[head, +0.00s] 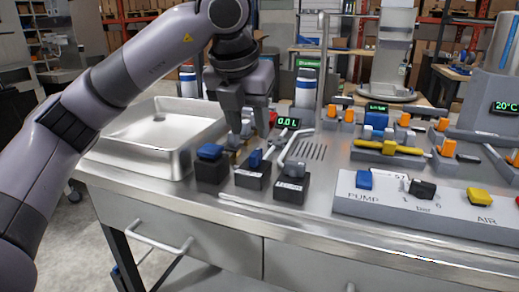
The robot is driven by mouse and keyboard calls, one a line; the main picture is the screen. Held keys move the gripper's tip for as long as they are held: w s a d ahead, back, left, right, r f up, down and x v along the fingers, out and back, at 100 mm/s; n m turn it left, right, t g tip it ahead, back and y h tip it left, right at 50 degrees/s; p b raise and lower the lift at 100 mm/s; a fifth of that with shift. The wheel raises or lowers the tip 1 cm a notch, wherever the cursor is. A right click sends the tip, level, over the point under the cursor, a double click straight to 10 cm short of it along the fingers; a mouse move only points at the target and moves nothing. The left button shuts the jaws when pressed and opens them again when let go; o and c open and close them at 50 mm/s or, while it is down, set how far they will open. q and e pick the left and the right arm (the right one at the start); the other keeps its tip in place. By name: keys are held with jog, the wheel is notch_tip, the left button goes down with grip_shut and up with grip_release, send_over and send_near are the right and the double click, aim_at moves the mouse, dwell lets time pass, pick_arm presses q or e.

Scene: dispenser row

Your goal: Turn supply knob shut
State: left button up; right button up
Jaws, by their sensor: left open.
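My left gripper (249,132) is open and points down over the dispenser row, behind the front dark blocks. A small yellowish part (241,146) shows below its fingers; I cannot tell whether they touch it. Three dark blocks stand in front: one with a blue knob (210,152), one with a blue upright handle (256,158), one with a grey handle (294,168). Their labels are too small to read, so I cannot tell which is the supply knob. A green display (288,122) reads about 0.0 L behind them. My right gripper is not in view.
A deep steel tray (137,158) stands left of the blocks. A sloped panel (345,205) marked PUMP, bar and AIR has blue, black and yellow knobs. A thin upright post (324,70) and several orange-capped valves stand behind. The bench front strip is clear.

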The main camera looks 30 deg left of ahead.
aim_at(255, 152)
pick_arm(q)
jog(key=x, duration=0.6)
jog(key=shift+f+b, duration=0.3)
grip_shut()
